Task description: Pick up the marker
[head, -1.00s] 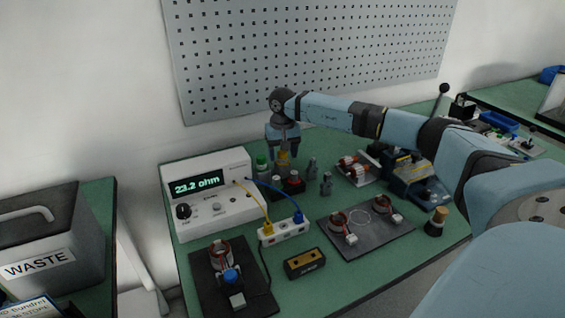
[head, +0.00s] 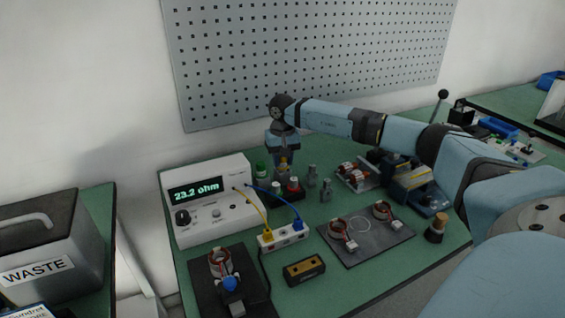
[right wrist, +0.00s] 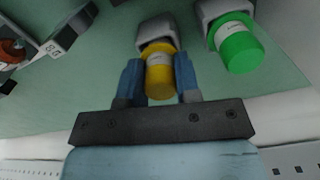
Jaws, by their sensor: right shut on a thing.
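My right gripper (head: 283,163) points down behind the dark holder, beside the meter. In the right wrist view it (right wrist: 160,80) is shut on a short yellow cylinder with a pale label (right wrist: 160,75), which I take to be the marker. One finger lies on each side of it. In the head view the yellow piece (head: 283,172) is small and partly hidden. A grey part shows at its far end; I cannot tell whether it is lifted. A similar green piece (right wrist: 238,45) stands to its right, apart from the fingers. My left gripper is not in view.
The meter (head: 210,200) reads 23.2 ohm at left. A dark holder (head: 289,193) with white and red caps stands just in front of my gripper. Small grey pieces (head: 326,190) are to its right. A dark mat (head: 365,240) with coils lies in front. A pegboard (head: 310,60) is behind.

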